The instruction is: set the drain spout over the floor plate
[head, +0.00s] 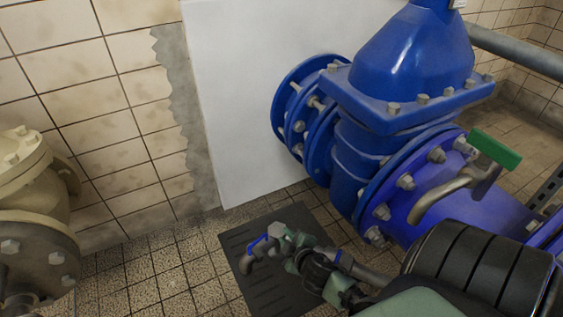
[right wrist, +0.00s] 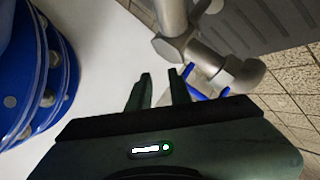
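The drain spout (head: 249,263) is a bent grey metal pipe with a blue lever, low in the middle of the head view. Its outlet end hangs over the dark floor plate (head: 238,240) as seen from the head. In the right wrist view the spout (right wrist: 240,76) shows its elbow and joint just beyond the fingers, with the plate (right wrist: 272,22) behind. My right gripper (head: 288,239) is by the spout and hides part of it. Its fingers (right wrist: 160,80) are apart, with the blue lever close to the right fingertip. I cannot tell whether they touch. My left gripper is not in view.
A large blue valve and pipe (head: 400,75) fills the right side. A tap with a green handle (head: 497,149) juts from it. A beige flanged pipe (head: 25,210) stands at the left. A white panel (head: 235,100) leans behind. The tiled floor (head: 160,270) is clear left of the plate.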

